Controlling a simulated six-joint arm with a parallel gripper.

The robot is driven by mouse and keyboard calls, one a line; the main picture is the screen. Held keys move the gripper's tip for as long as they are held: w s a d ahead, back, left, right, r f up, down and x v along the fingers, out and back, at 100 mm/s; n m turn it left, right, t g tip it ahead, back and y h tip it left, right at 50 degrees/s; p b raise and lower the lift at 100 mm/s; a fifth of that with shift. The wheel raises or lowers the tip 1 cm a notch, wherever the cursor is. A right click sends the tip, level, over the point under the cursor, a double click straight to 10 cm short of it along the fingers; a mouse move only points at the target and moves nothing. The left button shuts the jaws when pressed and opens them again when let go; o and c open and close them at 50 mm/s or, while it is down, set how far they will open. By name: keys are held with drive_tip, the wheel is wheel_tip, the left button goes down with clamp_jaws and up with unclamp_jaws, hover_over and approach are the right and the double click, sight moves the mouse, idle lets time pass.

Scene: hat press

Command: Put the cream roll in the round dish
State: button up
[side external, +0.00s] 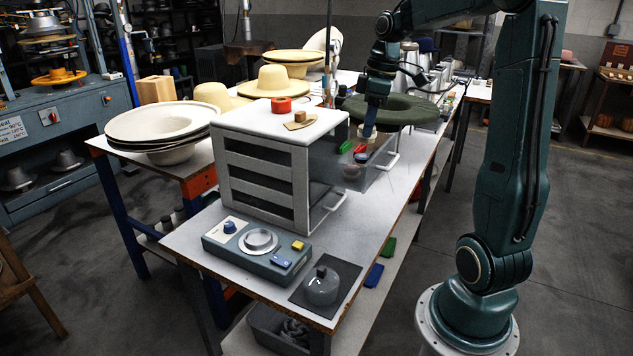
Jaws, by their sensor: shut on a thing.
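My gripper (369,128) points down over the open top drawer (372,165) of the white cabinet, on the drawer's far side. Its jaws are shut on a small pale tan piece, which looks like the cream roll (370,138); its shape is mostly hidden. A small round greyish thing (351,170), possibly the round dish, lies in the drawer nearer the camera. The held piece is apart from it. A green block (346,146) and a red block (360,149) are also in the drawer area, close left of the gripper.
The cabinet (262,165) carries a red ring (281,104) and a tan block on its top. A control box (257,247) and a grey lidded pot (321,287) stand in front. A dark green hat brim (402,109) lies behind the drawer.

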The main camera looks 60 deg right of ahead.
drive_tip(key=w+a+f+n+g, duration=0.1)
drive_tip(key=w+a+f+n, duration=0.1)
drive_tip(key=w+a+n, duration=0.55)
drive_tip(key=w+a+f+n, duration=0.2)
drive_tip(key=w+a, duration=0.8)
drive_tip(key=w, duration=0.3)
drive_tip(key=shift+y, duration=0.4)
wheel_tip(320, 180, down, 16)
drive_tip(key=shift+s+a+f, duration=0.1)
drive_tip(key=shift+s, duration=0.05)
drive_tip(key=shift+f, duration=0.1)
drive_tip(key=shift+f, duration=2)
drive_tip(key=shift+f, duration=0.1)
drive_tip(key=o, duration=1)
